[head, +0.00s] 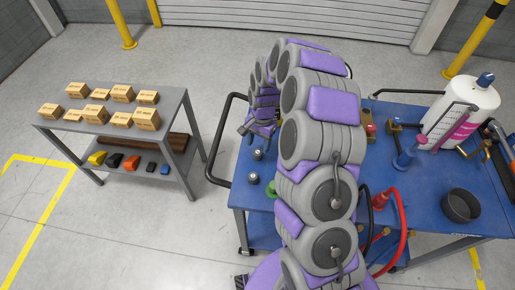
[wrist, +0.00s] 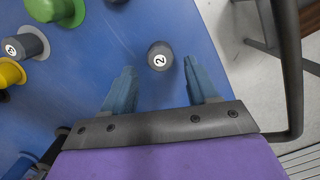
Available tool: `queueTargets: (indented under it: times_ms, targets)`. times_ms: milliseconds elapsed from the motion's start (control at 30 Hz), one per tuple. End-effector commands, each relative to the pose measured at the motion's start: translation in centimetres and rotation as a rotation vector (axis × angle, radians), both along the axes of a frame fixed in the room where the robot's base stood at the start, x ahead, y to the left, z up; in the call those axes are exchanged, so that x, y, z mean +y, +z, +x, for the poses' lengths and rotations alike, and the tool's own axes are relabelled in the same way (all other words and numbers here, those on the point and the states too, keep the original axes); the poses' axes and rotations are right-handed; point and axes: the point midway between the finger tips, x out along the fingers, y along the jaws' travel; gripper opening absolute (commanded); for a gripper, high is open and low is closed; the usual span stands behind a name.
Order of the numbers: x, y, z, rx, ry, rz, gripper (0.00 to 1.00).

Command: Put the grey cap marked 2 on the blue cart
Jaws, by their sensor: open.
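The grey cap marked 2 (wrist: 160,56) stands upright on the top of the blue cart (wrist: 120,35). In the wrist view it lies just beyond and between the tips of my gripper (wrist: 158,68), which is open and empty. In the head view, two small grey round things, one nearer (head: 253,178) and one farther (head: 258,155), show on the left part of the blue cart (head: 400,187); I cannot tell which is the cap marked 2. My gripper (head: 250,128) is above the cart's left part, partly hidden by my arm.
A black handle (wrist: 290,70) runs along the cart's edge. A grey table (head: 180,110) with several boxes stands left. A white bottle (head: 460,115) and black bowl (head: 461,206) stand right.

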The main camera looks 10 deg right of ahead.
Motion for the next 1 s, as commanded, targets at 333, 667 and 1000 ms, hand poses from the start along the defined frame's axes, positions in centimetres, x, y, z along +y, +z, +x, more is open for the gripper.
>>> queueTargets:
  times_ms: [333,667,1000]
  targets:
    - [-0.6,6.5,0.6,0.001,0.0,0.001,0.58]
    - [0.0,9.0,-0.7,-0.005,0.054,0.011,0.58]
    - [2.3,17.4,-10.0,-0.023,0.334,0.036,0.58]
